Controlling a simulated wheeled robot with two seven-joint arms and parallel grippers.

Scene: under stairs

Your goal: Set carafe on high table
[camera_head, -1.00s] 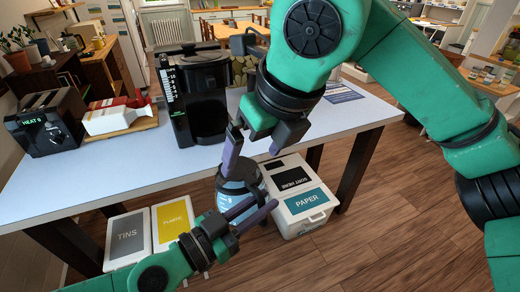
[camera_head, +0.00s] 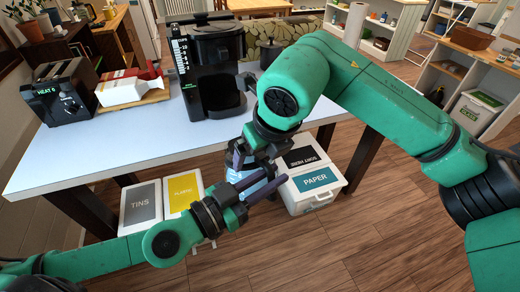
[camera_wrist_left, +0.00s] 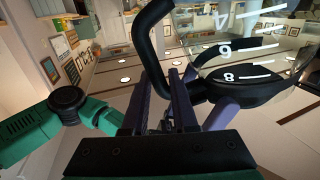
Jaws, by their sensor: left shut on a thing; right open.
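The carafe (camera_head: 252,183) has clear bluish glass with white marks. It hangs in front of the table edge, partly hidden by both grippers. In the left wrist view, the carafe (camera_wrist_left: 262,72) is at the right, and its black handle (camera_wrist_left: 150,40) runs between my fingers. My left gripper (camera_head: 268,186), also in the left wrist view (camera_wrist_left: 180,95), is shut on that handle. My right gripper (camera_head: 240,163) is open beside the carafe, fingers pointing down; contact with the glass is unclear. The pale-topped table (camera_head: 110,145) stands behind.
A black coffee maker (camera_head: 212,75), a toaster (camera_head: 67,92) and a red-and-white item on a board (camera_head: 130,88) stand on the table. A dark pot (camera_head: 270,55) is at its back. Bins for tins (camera_head: 141,207) and paper (camera_head: 315,182) sit below. The table's front left is clear.

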